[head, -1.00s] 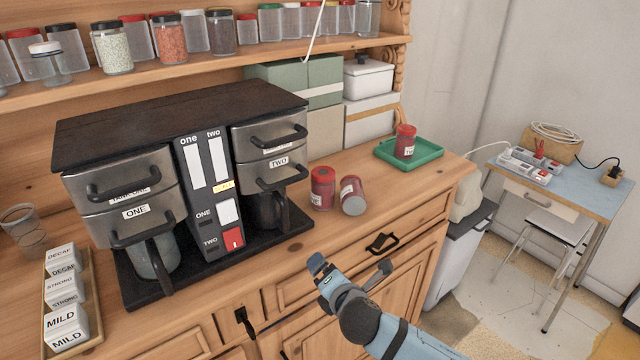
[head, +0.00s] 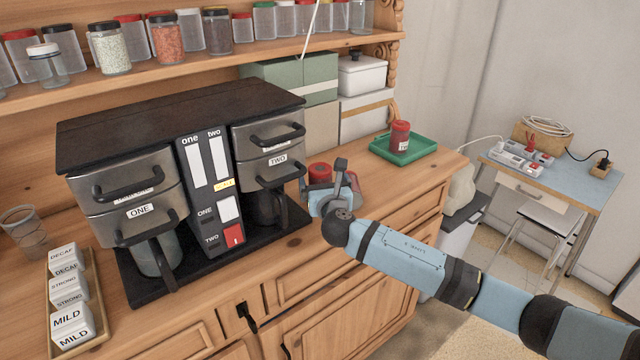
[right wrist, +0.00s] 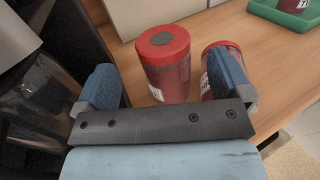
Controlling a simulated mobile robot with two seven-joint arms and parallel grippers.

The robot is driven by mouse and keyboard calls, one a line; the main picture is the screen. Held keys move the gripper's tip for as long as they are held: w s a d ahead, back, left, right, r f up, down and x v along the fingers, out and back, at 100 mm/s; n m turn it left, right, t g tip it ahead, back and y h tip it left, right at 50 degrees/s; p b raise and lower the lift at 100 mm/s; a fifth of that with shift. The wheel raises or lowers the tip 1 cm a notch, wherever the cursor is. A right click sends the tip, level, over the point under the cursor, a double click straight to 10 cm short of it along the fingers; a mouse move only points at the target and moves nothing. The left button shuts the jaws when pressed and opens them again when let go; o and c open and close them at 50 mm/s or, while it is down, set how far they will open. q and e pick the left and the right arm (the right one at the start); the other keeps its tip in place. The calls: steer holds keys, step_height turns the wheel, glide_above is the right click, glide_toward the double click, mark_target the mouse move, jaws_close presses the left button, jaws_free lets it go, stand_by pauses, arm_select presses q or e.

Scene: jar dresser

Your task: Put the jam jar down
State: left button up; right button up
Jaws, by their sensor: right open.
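An upright red jar (head: 320,171) with a red lid stands on the wooden counter, partly hidden behind my right gripper (head: 323,183). In the right wrist view this jar (right wrist: 165,65) shows between and beyond the two blue fingers of the right gripper (right wrist: 166,85). The gripper is open and empty. A second red jar (right wrist: 208,90) is close to its right, partly covered by the right finger. A third red jar (head: 400,135) stands on a green tray (head: 428,155) at the counter's right end. I cannot tell which one is the jam jar. My left gripper is out of view.
A black and steel two-part drinks machine (head: 180,130) stands left of the jars, close to the gripper. Boxes (head: 367,105) stand behind. A rack of labelled blocks (head: 75,300) is at the left. The counter between the jars and the tray is clear.

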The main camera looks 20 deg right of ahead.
mark_target(320, 169)
steer(key=shift+w+d+f+p, duration=0.15)
steer(key=shift+w, duration=0.75)
steer(key=shift+w+d+f+p, duration=0.1)
steer(key=shift+w, duration=0.8)
steer(key=shift+w+d+f+p, duration=0.15)
steer(key=shift+w, duration=0.75)
steer(key=c, duration=1.3)
steer(key=shift+r, duration=0.1)
steer(key=shift+r, duration=0.1)
steer(key=shift+r, duration=0.25)
steer(key=r, duration=0.2)
steer(key=shift+s+r, duration=0.25)
steer(key=shift+r, duration=0.1)
steer(key=s+a+b, duration=0.2)
steer(key=s, duration=1.6)
steer(key=shift+n+y, duration=0.6)
steer(key=shift+y, duration=0.3)
steer(key=s+d+f+p, duration=0.1)
steer(key=s+f, duration=0.1)
steer(key=s, duration=0.2)
steer(key=s+d+f+p, duration=0.1)
steer(key=s+f, duration=0.1)
steer(key=s, duration=0.2)
steer(key=s+d+f+p, duration=0.1)
steer(key=s+f, duration=0.1)
steer(key=s, duration=0.3)
steer(key=shift+d+f, duration=0.15)
steer(key=shift+f, duration=0.05)
